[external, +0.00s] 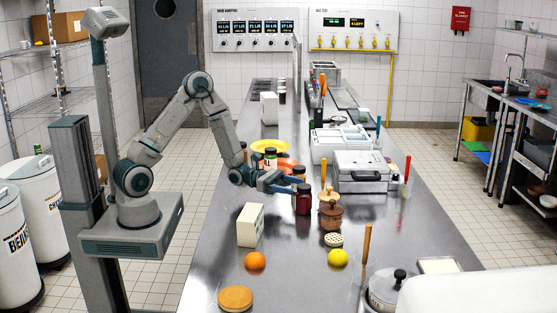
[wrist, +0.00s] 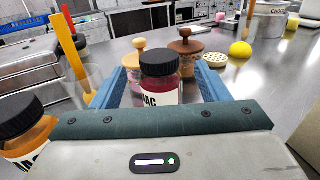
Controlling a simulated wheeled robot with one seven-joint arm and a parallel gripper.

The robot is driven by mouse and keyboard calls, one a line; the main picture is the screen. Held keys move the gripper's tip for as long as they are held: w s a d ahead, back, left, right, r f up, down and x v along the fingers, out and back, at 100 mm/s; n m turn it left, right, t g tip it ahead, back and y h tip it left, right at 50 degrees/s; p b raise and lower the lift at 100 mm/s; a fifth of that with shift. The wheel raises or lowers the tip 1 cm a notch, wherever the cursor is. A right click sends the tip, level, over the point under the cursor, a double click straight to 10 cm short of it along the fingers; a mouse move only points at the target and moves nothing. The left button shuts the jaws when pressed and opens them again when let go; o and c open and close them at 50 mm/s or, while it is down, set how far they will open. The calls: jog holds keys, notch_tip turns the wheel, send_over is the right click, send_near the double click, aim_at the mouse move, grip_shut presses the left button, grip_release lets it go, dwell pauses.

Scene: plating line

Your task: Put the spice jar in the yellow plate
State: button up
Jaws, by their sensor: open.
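A jar with a black lid and dark red contents (external: 303,203) stands upright on the steel counter. In the wrist view the same jar (wrist: 160,72) shows between the blue fingers of my open gripper (wrist: 160,84); whether either finger touches it I cannot tell. In the external view my gripper (external: 290,187) reaches in low from the left. An orange-filled jar with a black lid (wrist: 25,128) stands left of my gripper in the wrist view. Which jar is the spice jar I cannot read. The yellow plate (external: 256,146) lies farther back, partly hidden by jars and my arm.
An orange plate (external: 287,165) lies beside the yellow one, with another jar (external: 270,155) near both. Wooden-knobbed pots (external: 330,215) stand close right of the red jar. A white box (external: 250,225), an orange (external: 255,261) and a lemon (external: 338,258) are nearer the front, with bare counter between.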

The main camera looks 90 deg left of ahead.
aim_at(305, 186)
jog(key=p+x, duration=0.1)
jog(key=x, duration=0.4)
jog(key=shift+w+r+p, duration=0.1)
jog(key=shift+w+p, duration=0.05)
jog(key=shift+p, duration=0.25)
jog(key=shift+c, duration=0.3)
jog(key=c, duration=1.2)
jog(key=shift+c, duration=0.2)
jog(key=shift+r, duration=0.15)
jog(key=shift+r, duration=0.55)
notch_tip(305, 186, up, 3)
jog(key=shift+f+b, duration=0.2)
jog(key=shift+b, duration=0.3)
jog(key=s+d+r+b, duration=0.2)
jog(key=s+d+r, duration=0.3)
jog(key=d, duration=0.5)
notch_tip(305, 186, up, 2)
jog(key=shift+s+d+r, duration=0.1)
jog(key=shift+s+d, duration=0.05)
jog(key=shift+s, duration=0.15)
